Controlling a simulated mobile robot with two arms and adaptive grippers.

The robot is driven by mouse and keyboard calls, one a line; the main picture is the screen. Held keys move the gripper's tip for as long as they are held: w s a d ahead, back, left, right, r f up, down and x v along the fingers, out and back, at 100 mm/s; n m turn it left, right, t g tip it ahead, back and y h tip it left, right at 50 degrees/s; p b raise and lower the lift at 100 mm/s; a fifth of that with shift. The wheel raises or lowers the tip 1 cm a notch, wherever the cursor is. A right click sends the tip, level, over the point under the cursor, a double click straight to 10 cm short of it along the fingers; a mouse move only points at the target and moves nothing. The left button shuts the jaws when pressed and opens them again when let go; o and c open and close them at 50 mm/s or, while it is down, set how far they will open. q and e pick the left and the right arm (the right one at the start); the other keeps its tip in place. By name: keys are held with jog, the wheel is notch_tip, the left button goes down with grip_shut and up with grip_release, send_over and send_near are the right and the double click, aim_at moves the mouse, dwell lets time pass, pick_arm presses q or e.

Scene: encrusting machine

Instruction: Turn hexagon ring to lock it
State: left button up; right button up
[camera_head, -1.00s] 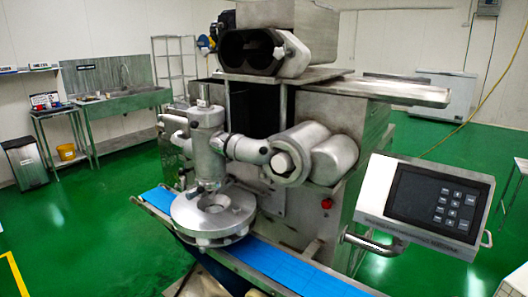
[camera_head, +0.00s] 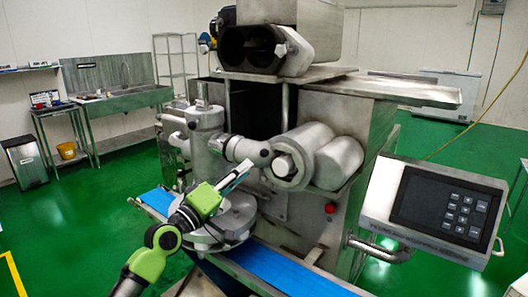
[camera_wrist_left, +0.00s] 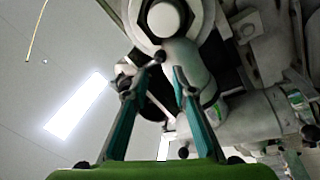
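The hexagon ring (camera_head: 284,165) is a metal nut on the front end of a horizontal cylinder of the encrusting machine. In the left wrist view the hexagon ring (camera_wrist_left: 163,18) shows at the top, just beyond the fingertips. My left gripper (camera_head: 240,172) reaches in from the lower left, in front of the round head and left of the ring. In the left wrist view its two fingers (camera_wrist_left: 167,66) stand apart with a narrow gap and nothing between them. The fingertips look close to the ring; I cannot tell whether they touch it. My right gripper is not in view.
A round metal disc (camera_head: 225,222) sits below my left gripper, over a blue conveyor belt (camera_head: 270,268). A control panel (camera_head: 435,208) stands at the right, with a metal handle (camera_head: 380,250) beside it. A second cylinder (camera_head: 338,160) is right of the ring.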

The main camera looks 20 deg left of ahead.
aim_at(264, 154)
pick_arm(q)
jog(key=x, duration=1)
jog(key=shift+w+f+p, duration=0.1)
jog(key=shift+w+p, duration=0.05)
jog(key=shift+p, duration=0.2)
grip_shut()
